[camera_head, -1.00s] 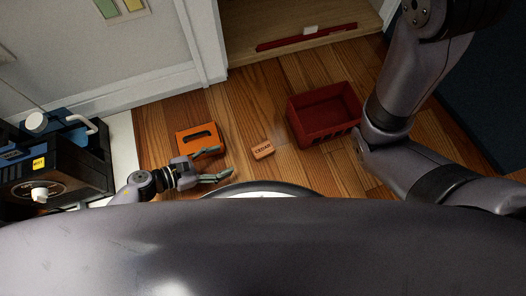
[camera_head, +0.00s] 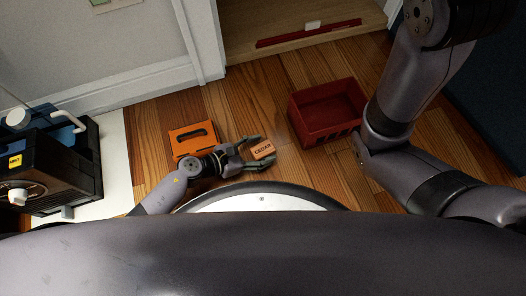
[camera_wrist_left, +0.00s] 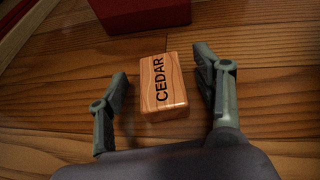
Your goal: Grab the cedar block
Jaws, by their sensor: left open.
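The cedar block (camera_head: 263,150) is a small light-brown wooden block marked CEDAR, lying on the wood floor. In the left wrist view the cedar block (camera_wrist_left: 163,86) lies between the two fingers, with a gap on each side. My left gripper (camera_head: 262,151) is open, its fingers reaching from the left on either side of the block. The open fingers also show in the left wrist view (camera_wrist_left: 165,80). My right gripper is not in view; only my right arm shows at the right of the head view.
A dark red bin (camera_head: 327,112) stands on the floor right of the block. An orange item (camera_head: 193,139) lies left of it, behind my left gripper. A black machine (camera_head: 50,170) stands at far left. A wooden ledge with a red bar (camera_head: 309,33) is at the back.

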